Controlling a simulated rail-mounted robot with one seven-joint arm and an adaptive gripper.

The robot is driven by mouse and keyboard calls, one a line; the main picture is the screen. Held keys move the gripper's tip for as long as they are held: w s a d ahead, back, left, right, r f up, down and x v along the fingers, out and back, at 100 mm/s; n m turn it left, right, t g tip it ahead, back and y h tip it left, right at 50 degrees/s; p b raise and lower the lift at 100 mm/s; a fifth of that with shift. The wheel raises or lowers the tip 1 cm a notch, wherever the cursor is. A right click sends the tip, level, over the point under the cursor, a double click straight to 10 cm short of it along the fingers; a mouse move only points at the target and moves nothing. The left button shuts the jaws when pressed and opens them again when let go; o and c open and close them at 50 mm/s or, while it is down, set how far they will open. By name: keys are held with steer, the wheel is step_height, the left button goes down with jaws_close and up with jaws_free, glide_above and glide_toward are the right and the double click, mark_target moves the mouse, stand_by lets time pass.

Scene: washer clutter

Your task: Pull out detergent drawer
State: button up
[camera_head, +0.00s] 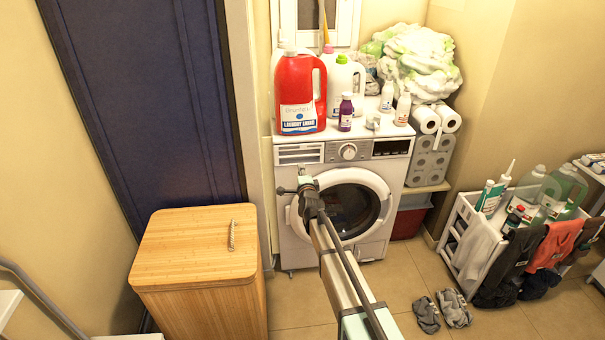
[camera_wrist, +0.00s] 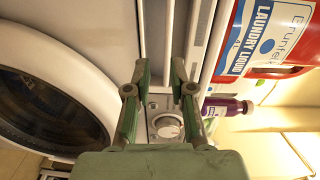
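The white washing machine (camera_head: 348,202) stands against the back wall. Its detergent drawer (camera_head: 299,154), a grey slotted front, is at the upper left of the machine and looks flush with the panel. My gripper (camera_head: 299,186) is below the drawer in the head view, in front of the round door's upper left. In the wrist view, turned sideways, my gripper (camera_wrist: 159,80) is open and empty. Its two fingers lie on either side of the drawer front's long slots (camera_wrist: 158,40). Whether a finger touches the drawer cannot be told.
The control knob (camera_wrist: 168,126) is close to my fingers. A red detergent jug (camera_head: 298,92) and several bottles crowd the machine's top. A wooden hamper (camera_head: 196,262) stands at left.

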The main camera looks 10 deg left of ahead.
mark_target(299, 156)
steer(key=shift+m, duration=0.4)
steer(key=x, duration=0.6)
steer(key=r+x, duration=0.1)
steer(key=x, duration=0.3)
steer(key=shift+w+d+r, duration=0.1)
steer(key=shift+w+d, duration=0.15)
jaws_close()
steer(key=shift+s, duration=0.15)
